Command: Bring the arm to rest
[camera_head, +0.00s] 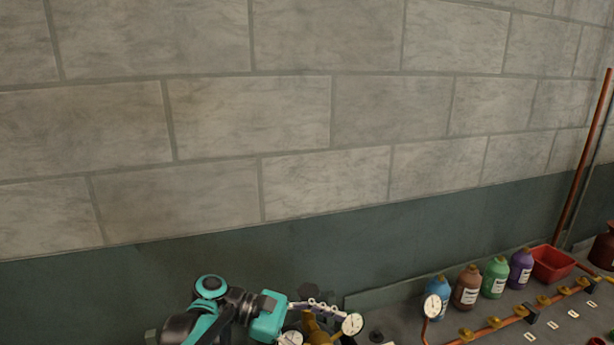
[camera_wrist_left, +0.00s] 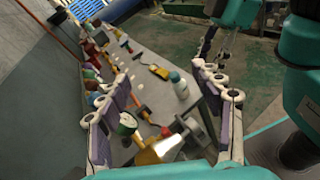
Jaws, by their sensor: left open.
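My left arm comes in at the bottom of the head view, with a teal wrist. Its gripper (camera_head: 318,310) is over the left end of the bench, near a dial gauge (camera_head: 352,324) and a yellow-brown part (camera_head: 316,328). In the left wrist view my left gripper (camera_wrist_left: 162,105) has its two purple-padded fingers spread wide, with nothing held between them. Bench items show beyond and below the gap. My right arm, teal and dark, shows at the upper right of the left wrist view, with its gripper (camera_wrist_left: 213,42) small and hanging; its opening is unclear.
Blue (camera_head: 437,287), brown (camera_head: 467,287), green (camera_head: 494,278) and purple (camera_head: 521,268) bottles stand along the wall beside a red bin (camera_head: 552,264). A copper pipe with brass valves (camera_head: 497,323) runs along the bench. A white bottle (camera_wrist_left: 180,84) stands on it. The wall above is clear.

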